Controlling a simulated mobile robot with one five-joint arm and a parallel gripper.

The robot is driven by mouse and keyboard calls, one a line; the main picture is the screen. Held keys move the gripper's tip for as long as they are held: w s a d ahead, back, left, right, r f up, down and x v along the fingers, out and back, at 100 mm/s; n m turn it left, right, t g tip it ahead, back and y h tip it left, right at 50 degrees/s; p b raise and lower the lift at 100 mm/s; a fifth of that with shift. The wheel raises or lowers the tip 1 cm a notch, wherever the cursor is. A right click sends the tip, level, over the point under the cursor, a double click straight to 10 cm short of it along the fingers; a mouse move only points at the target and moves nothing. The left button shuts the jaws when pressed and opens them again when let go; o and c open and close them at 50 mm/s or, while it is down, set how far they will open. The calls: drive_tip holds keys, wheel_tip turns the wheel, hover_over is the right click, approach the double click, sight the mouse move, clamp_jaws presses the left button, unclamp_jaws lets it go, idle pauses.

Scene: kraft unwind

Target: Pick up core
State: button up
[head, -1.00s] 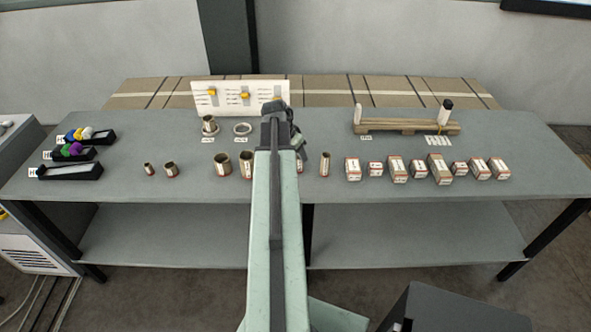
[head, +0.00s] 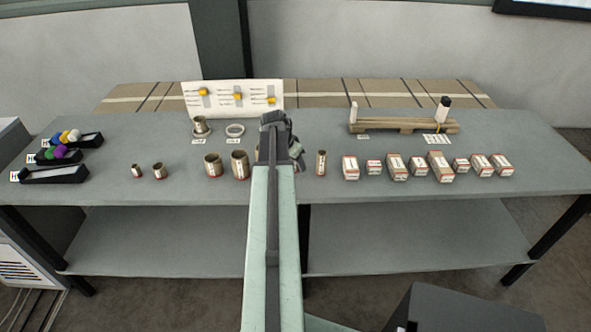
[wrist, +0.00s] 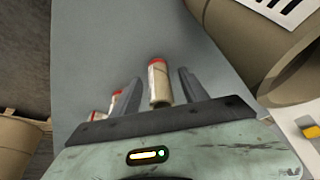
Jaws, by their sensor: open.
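In the wrist view, a slim tan core (wrist: 158,85) with a red end and a pale label lies between the two fingers of my gripper (wrist: 159,78). The fingers are apart, with a gap visible on each side of the core. In the head view my gripper (head: 286,152) is over the middle of the table's row of cores, and the arm hides what is under it. A slim core (head: 321,162) stands just right of the gripper. Two wider cores (head: 213,165) (head: 239,164) and two small ones (head: 136,170) (head: 158,170) stand to the left.
The grey table (head: 110,195) also holds several labelled boxes (head: 397,168) on the right and black trays (head: 55,174) at the far left. A white board (head: 234,98) and a wooden rack (head: 400,126) stand behind. In the wrist view a large tan roll (wrist: 290,70) is close on the right.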

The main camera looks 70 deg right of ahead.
drive_tip(key=shift+r, duration=0.1)
clamp_jaws()
